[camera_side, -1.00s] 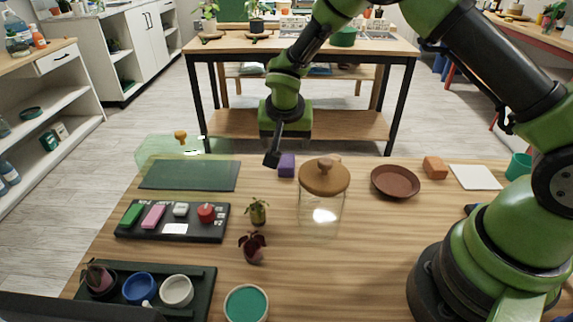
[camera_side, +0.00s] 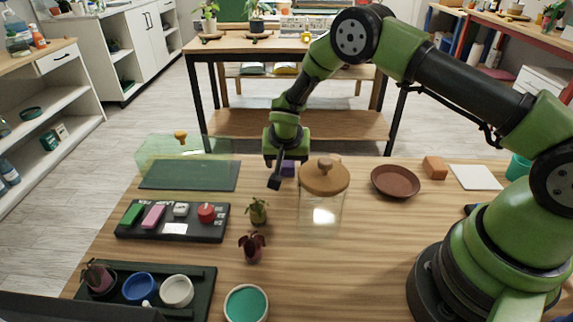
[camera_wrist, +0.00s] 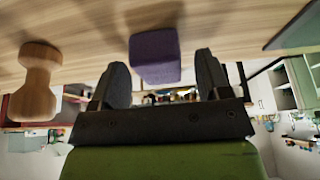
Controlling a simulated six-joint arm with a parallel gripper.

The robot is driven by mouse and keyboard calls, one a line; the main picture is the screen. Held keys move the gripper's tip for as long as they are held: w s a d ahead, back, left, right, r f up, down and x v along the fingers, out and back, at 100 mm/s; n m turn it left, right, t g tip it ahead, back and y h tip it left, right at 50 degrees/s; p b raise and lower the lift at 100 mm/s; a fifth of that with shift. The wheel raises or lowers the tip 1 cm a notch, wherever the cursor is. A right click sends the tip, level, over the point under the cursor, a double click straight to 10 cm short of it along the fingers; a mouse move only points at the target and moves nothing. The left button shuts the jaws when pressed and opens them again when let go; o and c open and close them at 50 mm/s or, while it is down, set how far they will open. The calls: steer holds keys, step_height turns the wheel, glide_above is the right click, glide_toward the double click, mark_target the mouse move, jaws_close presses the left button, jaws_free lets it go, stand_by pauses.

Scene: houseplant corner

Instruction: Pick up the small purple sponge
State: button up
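The small purple sponge (camera_side: 288,169) is a block near the far edge of the wooden table, just left of the lidded glass jar. My gripper (camera_side: 275,184) hangs beside it on the left and hides part of it in the side view. In the wrist view, the purple sponge (camera_wrist: 155,55) shows in the gap between the two dark fingers of my gripper (camera_wrist: 163,78). The fingers are spread apart, with nothing held. Whether a finger touches the sponge cannot be told.
The glass jar with a wooden lid (camera_side: 325,178) stands close on the right; its knob (camera_wrist: 38,80) shows in the wrist view. A brown saucer (camera_side: 396,182) and orange block (camera_side: 435,167) lie further right. A dark mat (camera_side: 190,175) and small plants (camera_side: 257,211) are to the left and front.

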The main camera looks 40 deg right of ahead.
steer(key=c, duration=0.9)
